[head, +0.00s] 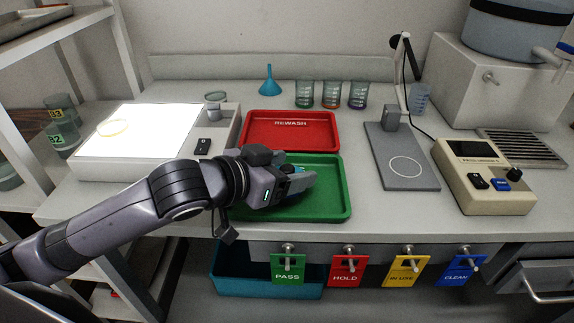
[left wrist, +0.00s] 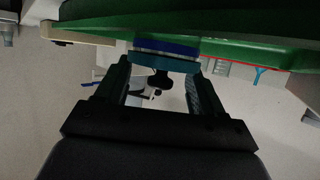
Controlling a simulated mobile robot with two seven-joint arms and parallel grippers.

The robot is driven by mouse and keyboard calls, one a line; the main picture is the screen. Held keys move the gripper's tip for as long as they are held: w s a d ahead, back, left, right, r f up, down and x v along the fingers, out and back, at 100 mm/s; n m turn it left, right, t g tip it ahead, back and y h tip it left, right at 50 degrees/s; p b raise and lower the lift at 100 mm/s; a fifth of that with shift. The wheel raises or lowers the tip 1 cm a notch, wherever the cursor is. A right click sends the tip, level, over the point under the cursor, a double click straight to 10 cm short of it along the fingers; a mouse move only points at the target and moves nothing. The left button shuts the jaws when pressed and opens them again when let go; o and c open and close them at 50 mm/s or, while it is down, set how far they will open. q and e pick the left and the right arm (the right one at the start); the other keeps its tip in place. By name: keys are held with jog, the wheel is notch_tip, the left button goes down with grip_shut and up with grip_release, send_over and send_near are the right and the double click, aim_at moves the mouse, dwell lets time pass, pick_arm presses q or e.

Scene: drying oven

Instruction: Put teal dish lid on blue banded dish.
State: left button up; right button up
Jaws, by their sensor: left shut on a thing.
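My left gripper (head: 305,182) is low over the green tray (head: 338,205), its fingers partly hiding what they hold. In the left wrist view its fingers (left wrist: 162,82) are shut on the teal dish lid (left wrist: 165,63), with a dark knob between them. The blue banded dish (left wrist: 166,47) shows as a blue band right against the lid, on the green tray's side. I cannot tell whether lid and dish touch or are fully aligned. In the head view only a small teal and blue patch shows beside the fingers. My right gripper is in neither view.
A red REWASH tray (head: 290,131) lies behind the green one. A light box (head: 150,160) stands left, and a grey plate with a stand (head: 405,175) and a beige instrument (head: 480,180) stand right. Several glass beakers (head: 330,94) and a blue funnel (head: 269,82) stand behind.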

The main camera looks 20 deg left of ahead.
pick_arm(q)
jog(key=o, duration=1.1)
jog(key=shift+s, duration=0.1)
jog(key=shift+v, duration=3.5)
jog(key=shift+a, duration=0.1)
